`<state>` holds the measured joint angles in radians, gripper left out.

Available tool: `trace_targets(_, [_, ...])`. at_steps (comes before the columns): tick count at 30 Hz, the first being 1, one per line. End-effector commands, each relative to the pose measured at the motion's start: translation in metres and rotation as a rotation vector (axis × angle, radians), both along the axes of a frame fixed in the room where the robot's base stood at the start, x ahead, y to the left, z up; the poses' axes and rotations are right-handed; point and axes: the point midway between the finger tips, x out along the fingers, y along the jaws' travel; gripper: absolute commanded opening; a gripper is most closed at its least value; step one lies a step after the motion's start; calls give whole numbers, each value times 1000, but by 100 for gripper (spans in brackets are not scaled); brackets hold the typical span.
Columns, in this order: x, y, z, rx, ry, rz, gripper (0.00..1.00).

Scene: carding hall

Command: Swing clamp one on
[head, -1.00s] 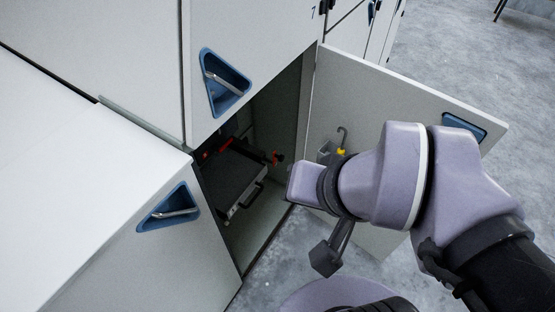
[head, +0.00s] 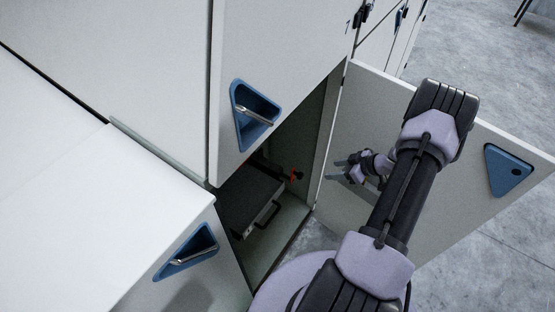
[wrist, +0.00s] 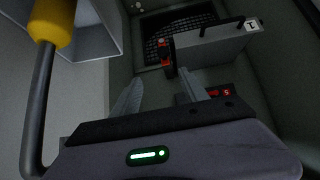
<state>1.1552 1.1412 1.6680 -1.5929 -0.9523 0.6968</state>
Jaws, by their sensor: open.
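An orange-red clamp handle (head: 295,174) stands inside the open cabinet, on the right of a dark flat-topped unit (head: 250,197). In the wrist view an orange-red clamp part (wrist: 167,50) stands just beyond the fingertips, against the pale unit with a black handle and a "T" label (wrist: 252,24). A second red part (wrist: 215,92) with a light mark shows right of the right finger. I cannot tell which is clamp one. My gripper (head: 338,171) is open and empty at the cabinet opening, pointing in. Its fingers (wrist: 160,79) are apart, short of the clamp.
The open door (head: 440,150) stands to the right, close behind my gripper. The closed upper panel (head: 290,60) overhangs the opening. A round mesh (wrist: 180,35) lies deeper inside.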

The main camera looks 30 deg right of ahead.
Motion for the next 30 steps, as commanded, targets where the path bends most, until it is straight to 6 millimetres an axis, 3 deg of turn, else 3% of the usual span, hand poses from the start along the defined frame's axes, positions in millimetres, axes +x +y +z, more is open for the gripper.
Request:
trace_targets(2, [-3, 5, -11, 18, -1, 15, 52])
trace_targets(5, [9, 11, -25, 19, -1, 18, 52])
trace_targets(12, [56, 31, -78, 17, -2, 21, 52])
trace_targets(18, [89, 44, -112, 16, -1, 18, 52])
trace_targets(24, [106, 51, -127, 15, -1, 16, 52])
trace_targets(30, [109, 52, -128, 14, -2, 16, 52])
